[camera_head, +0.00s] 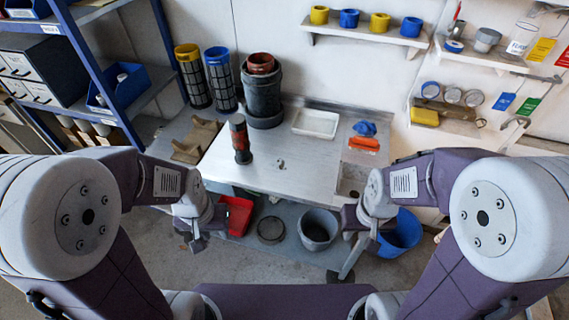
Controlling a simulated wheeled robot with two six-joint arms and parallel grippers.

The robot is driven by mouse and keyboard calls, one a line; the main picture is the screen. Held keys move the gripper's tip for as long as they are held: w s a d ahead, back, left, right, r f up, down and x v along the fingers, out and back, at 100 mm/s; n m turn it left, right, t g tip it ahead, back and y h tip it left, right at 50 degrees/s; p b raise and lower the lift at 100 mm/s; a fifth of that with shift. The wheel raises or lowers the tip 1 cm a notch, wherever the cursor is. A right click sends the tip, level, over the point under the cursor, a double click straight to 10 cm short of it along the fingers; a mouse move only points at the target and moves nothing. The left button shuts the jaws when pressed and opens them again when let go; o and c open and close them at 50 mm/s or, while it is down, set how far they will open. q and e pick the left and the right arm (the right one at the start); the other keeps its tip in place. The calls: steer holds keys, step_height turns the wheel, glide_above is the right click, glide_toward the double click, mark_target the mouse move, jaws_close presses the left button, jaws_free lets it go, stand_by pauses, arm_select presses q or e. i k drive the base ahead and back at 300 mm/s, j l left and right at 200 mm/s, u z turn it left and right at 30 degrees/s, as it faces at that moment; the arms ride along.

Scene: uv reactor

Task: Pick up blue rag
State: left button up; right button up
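The blue rag (365,128) lies crumpled near the back right of the metal workbench (285,175), just behind an orange-red cloth (364,144). My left gripper (197,243) hangs low in front of the bench's left part, away from the rag. My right gripper (342,274) hangs low in front of the bench's right part, below and nearer than the rag. Neither gripper touches the rag. Both grippers are small and dark here, and I cannot make out clearly whether their fingers are apart.
A white tray (316,123) lies left of the rag. Wall shelves (463,122) hang behind on the right. Under the bench are a grey bucket (318,230) and a blue bucket (401,233). The bench's middle is mostly clear.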

mark_target(364, 127)
steer(key=i+l+u, duration=0.1)
steer(key=l+u, duration=0.2)
steer(key=l, duration=0.15)
steer(key=l+u, duration=0.35)
steer(key=l, duration=0.15)
steer(key=l+u, duration=0.3)
steer(key=l, duration=0.2)
steer(key=k+l+u, duration=0.1)
steer(key=l+u, duration=0.25)
steer(key=k+l+u, duration=0.15)
steer(key=l+u, duration=0.15)
steer(key=l, duration=0.25)
steer(key=k+l+u, duration=0.2)
steer(key=l+u, duration=0.15)
steer(key=l, duration=0.1)
